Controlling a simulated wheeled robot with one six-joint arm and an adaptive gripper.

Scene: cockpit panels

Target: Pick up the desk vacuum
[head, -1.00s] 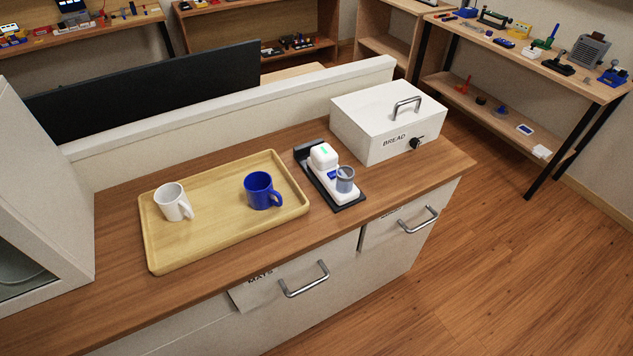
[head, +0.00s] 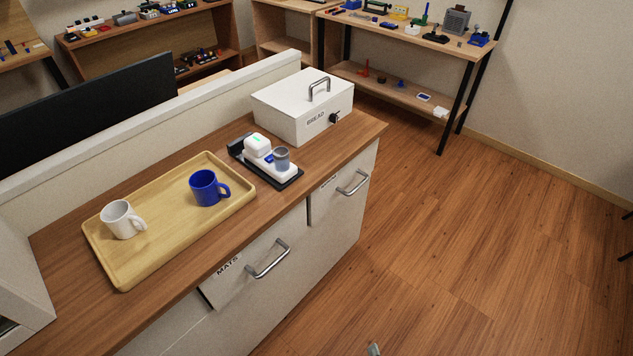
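A white device (head: 257,146) with a small green light, a blue button and a grey cup-like part (head: 282,159) lies on a flat black base (head: 291,183). It looks like the desk vacuum. It rests on the wooden countertop (head: 340,147), between the yellow tray and the bread box, and nothing covers it. My gripper cannot be made out. Only a small grey piece shows at the bottom edge, and I cannot tell what it is.
The tray (head: 122,279) holds a white mug (head: 121,219) and a blue mug (head: 205,187). A white bread box (head: 290,107) stands behind the device. Drawer handles (head: 268,260) stick out from the cabinet front. The wooden floor (head: 460,250) at the right is clear. Cluttered shelves line the back.

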